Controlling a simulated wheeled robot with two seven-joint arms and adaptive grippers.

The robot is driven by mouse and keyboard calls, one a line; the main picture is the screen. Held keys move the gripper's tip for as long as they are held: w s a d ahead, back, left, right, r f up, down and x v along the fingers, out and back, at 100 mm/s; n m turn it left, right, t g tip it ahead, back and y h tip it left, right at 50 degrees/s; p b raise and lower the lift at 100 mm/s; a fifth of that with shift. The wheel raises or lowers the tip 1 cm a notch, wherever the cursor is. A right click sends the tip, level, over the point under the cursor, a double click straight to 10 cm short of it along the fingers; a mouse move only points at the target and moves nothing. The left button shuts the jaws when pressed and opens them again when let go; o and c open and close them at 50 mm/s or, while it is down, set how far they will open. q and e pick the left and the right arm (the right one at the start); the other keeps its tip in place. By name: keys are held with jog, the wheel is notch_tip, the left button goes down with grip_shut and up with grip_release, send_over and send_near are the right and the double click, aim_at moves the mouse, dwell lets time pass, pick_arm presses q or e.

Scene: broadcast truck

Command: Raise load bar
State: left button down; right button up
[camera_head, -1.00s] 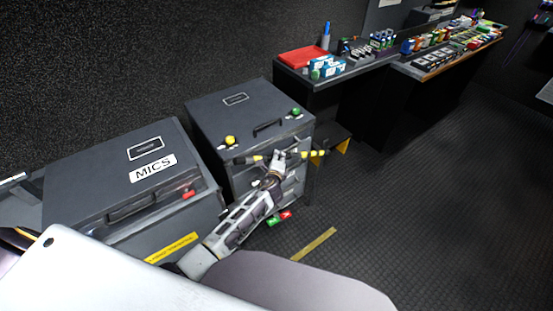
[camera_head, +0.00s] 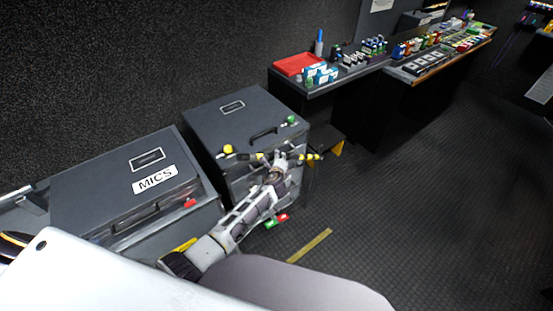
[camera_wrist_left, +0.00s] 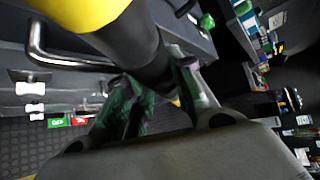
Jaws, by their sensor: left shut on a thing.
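The load bar (camera_head: 313,156) is a dark bar with yellow bands. It lies roughly level across the upper front of the dark drawer case (camera_head: 237,122). My left gripper (camera_head: 280,161) is shut around the bar near its middle. In the left wrist view the thick dark bar (camera_wrist_left: 130,45), with a wide yellow band, passes between the fingers of my left gripper (camera_wrist_left: 158,92). The fingers hide part of it. I cannot tell whether the bar touches the case. My right gripper is not in view.
The MICS case (camera_head: 110,185) stands to the left. Red and green tags (camera_head: 283,217) show below the arm. A loaded bench (camera_head: 300,88) stands behind; the floor at right is clear.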

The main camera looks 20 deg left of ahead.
pick_arm(q)
jog(key=shift+w+d+r+p, duration=0.25)
jog(key=shift+d+r+p, duration=0.15)
jog(key=shift+r+p, duration=0.15)
jog(key=shift+f, duration=0.1)
